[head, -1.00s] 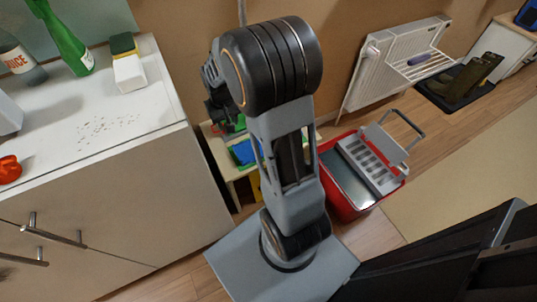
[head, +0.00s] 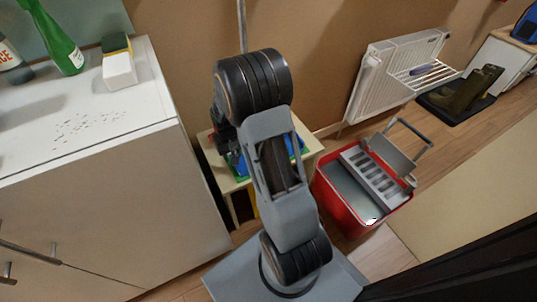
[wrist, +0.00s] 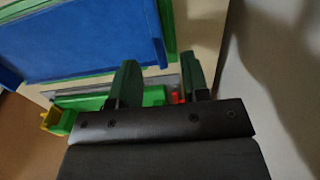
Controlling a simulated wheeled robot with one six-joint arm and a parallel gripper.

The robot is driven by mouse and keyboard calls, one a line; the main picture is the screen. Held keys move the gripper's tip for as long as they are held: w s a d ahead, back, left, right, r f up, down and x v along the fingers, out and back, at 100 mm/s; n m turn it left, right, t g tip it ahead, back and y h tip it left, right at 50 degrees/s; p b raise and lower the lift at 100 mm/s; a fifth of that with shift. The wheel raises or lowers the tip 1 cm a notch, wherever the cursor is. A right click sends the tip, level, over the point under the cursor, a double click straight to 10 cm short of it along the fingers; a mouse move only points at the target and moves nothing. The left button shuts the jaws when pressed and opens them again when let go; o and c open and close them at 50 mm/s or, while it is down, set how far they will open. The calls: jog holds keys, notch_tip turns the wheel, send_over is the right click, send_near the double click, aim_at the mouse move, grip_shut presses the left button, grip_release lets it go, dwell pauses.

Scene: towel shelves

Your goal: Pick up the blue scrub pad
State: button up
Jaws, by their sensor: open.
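I cannot pick out a blue scrub pad for certain. A flat blue piece with a raised rim (wrist: 75,40) lies over a green one in the wrist view, at upper left. Blue also shows on the low wooden stand (head: 241,192) in the head view, mostly hidden by my arm. My gripper (wrist: 163,80) is open, its two dark green fingers apart, with nothing seen held between them. The fingers are over or near a green object (wrist: 90,102) with yellow and red parts close by. In the head view my arm hides most of the gripper.
A radiator (head: 385,75) and boots (head: 470,92) are behind.

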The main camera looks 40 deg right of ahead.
aim_at(242, 169)
notch_tip(242, 169, down, 5)
jog(key=b, duration=0.2)
jog(key=shift+b, duration=0.4)
grip_shut()
